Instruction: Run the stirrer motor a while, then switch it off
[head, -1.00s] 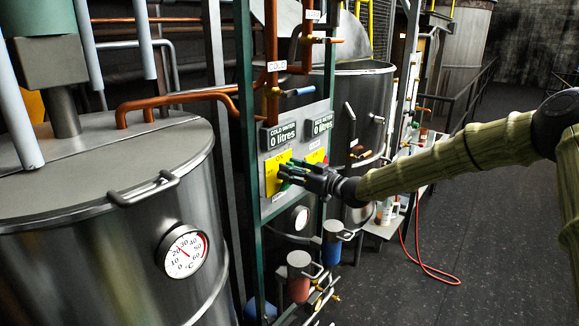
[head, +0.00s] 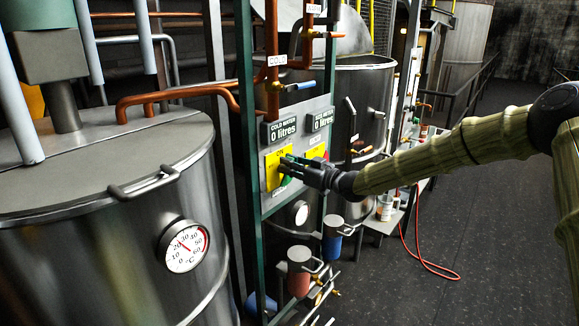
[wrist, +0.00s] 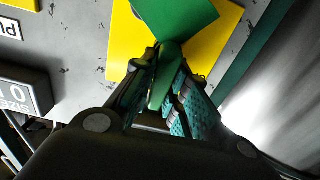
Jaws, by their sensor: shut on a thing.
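A yellow switch plate (head: 273,172) marked ON is on the grey control panel at the centre of the head view. A green rotary switch (wrist: 178,18) stands out from the yellow plate in the wrist view. My gripper (head: 285,169) reaches in from the right at this plate. Its fingers (wrist: 167,60) are shut on the narrow green handle of the switch, and they hide part of it. A grey-green housing (head: 50,50) on a shaft stands over the steel vat at left; I cannot tell whether it is running.
A second yellow plate (head: 316,152) is just right of my gripper. COLD WATER (head: 283,131) and another display read 0 litres. The left vat (head: 110,230) carries a dial thermometer (head: 184,246). Copper pipes run above the panel. Open floor (head: 480,220) lies at right.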

